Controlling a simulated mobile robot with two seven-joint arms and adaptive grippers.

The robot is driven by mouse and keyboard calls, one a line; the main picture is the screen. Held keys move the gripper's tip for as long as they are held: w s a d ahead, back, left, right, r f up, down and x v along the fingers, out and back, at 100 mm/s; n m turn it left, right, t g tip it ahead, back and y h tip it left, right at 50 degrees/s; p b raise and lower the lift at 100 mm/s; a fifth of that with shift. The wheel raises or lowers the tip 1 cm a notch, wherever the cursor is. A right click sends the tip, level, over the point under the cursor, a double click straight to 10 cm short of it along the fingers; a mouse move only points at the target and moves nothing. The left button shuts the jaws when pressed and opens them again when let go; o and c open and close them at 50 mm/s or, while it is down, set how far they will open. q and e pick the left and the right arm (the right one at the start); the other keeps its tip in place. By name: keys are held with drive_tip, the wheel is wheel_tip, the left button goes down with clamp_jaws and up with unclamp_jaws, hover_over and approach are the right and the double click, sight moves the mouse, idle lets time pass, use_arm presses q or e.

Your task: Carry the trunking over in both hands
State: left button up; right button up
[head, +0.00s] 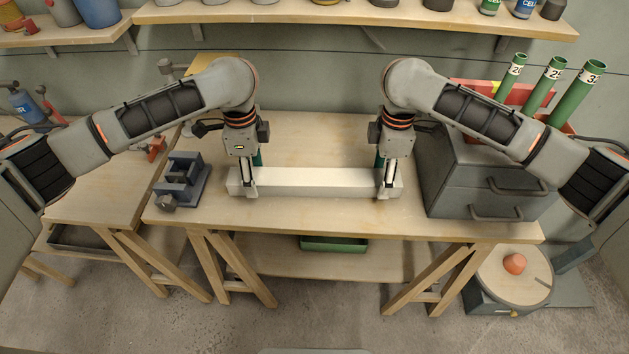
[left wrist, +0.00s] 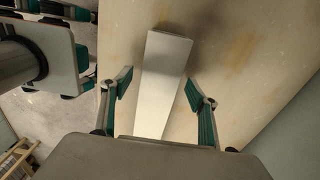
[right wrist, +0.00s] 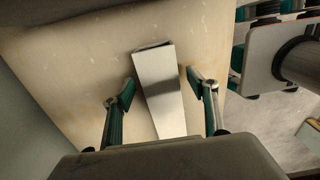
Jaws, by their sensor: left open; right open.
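The trunking (head: 315,182) is a long white bar lying along the front part of the wooden workbench. My left gripper (head: 247,190) is over its left end and my right gripper (head: 387,190) is over its right end. In the left wrist view the trunking (left wrist: 163,85) runs between my left gripper's open fingers (left wrist: 158,95), with a gap at each side. In the right wrist view the trunking (right wrist: 160,95) lies between my right gripper's open fingers (right wrist: 166,95), also with gaps. Its end looks hollow there.
A dark vise (head: 183,182) stands left of the trunking on the workbench (head: 320,135). A grey drawer cabinet (head: 480,180) stands close to its right end. Green tubes (head: 555,80) stand behind the cabinet. Shelves (head: 350,14) run along the wall. A green tray (head: 333,243) sits below the bench.

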use_arm(q)
drive_tip(key=shift+f, duration=0.7)
use_arm(e)
drive_tip(key=shift+f, duration=0.7)
use_arm(q)
drive_tip(key=c, duration=1.6)
use_arm(e)
drive_tip(key=c, duration=1.5)
drive_tip(key=shift+c, duration=0.2)
use_arm(q)
drive_tip(key=shift+r, duration=0.2)
use_arm(e)
drive_tip(key=shift+r, duration=0.15)
